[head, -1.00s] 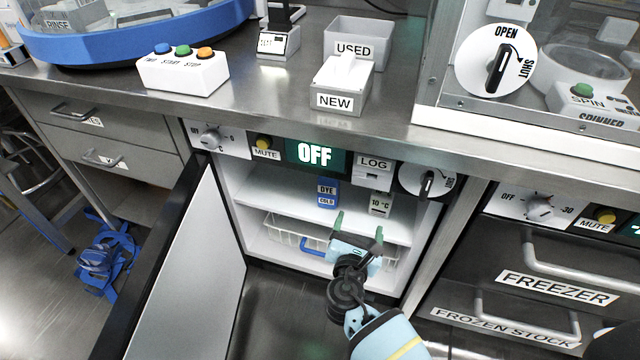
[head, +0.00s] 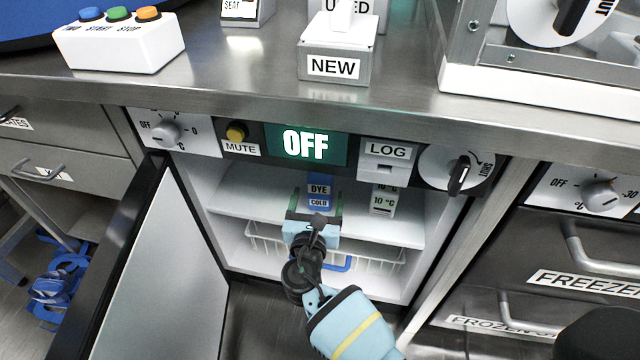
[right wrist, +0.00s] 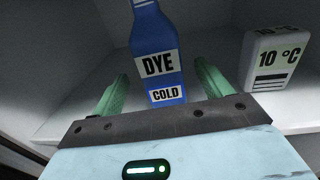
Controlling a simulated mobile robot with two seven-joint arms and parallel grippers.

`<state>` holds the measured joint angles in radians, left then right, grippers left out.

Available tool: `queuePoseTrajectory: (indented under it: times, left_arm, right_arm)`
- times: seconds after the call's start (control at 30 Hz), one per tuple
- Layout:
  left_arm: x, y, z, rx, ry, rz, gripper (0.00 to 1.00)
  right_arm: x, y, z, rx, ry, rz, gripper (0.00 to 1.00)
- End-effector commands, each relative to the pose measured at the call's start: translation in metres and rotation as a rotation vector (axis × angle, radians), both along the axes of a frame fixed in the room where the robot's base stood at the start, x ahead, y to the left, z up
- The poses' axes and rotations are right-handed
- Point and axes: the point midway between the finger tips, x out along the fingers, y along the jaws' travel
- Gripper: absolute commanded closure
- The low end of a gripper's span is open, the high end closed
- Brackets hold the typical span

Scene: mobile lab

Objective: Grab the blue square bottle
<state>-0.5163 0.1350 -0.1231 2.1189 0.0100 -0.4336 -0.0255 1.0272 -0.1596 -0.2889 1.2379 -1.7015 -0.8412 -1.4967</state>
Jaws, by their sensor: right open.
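The blue square bottle (head: 319,190) stands upright on the upper shelf inside the open fridge compartment, with labels reading DYE and COLD. It also shows in the right wrist view (right wrist: 156,45), upright, ahead of and between the two green fingers. My right gripper (head: 315,200) is in front of the bottle at the shelf's front. In the right wrist view my right gripper (right wrist: 158,90) is open, with a finger to each side of the bottle's lower part and gaps visible. The bottle's base is partly hidden by the gripper. My left gripper is not in view.
A white 10 °C box (head: 383,200) stands on the shelf just right of the bottle. A wire basket (head: 375,254) sits below the shelf. The open fridge door (head: 165,275) bounds the left side; the OFF panel (head: 305,144) is above the opening.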

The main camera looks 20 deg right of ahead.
Motion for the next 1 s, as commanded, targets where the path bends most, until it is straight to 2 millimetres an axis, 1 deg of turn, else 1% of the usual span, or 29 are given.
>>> queuePoseTrajectory:
  times: [0.17, 0.4, 0.5, 0.6, 0.8, 0.87, 1.0]
  left_arm:
    - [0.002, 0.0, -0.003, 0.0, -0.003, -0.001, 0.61]
    - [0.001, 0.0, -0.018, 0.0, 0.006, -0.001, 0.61]
    - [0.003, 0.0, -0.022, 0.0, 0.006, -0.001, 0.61]
    - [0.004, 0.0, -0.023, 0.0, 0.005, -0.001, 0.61]
    - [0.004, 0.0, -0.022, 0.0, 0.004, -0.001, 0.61]
    - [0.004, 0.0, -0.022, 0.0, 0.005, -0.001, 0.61]
    - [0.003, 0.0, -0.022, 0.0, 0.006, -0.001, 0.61]
  right_arm:
    - [0.005, -0.003, 0.0, 0.001, 0.0, 0.0, 0.22]
    - [0.033, -0.02, 0.002, 0.0, 0.001, -0.001, 0.22]
    - [0.041, -0.024, 0.002, 0.0, 0.001, 0.0, 0.22]
    - [0.045, -0.026, 0.003, 0.0, 0.001, 0.0, 0.22]
    - [0.045, -0.027, 0.004, 0.001, 0.0, 0.0, 0.22]
    - [0.045, -0.026, 0.004, 0.0, 0.001, 0.0, 0.29]
    - [0.045, -0.026, 0.004, 0.0, 0.001, 0.0, 0.47]
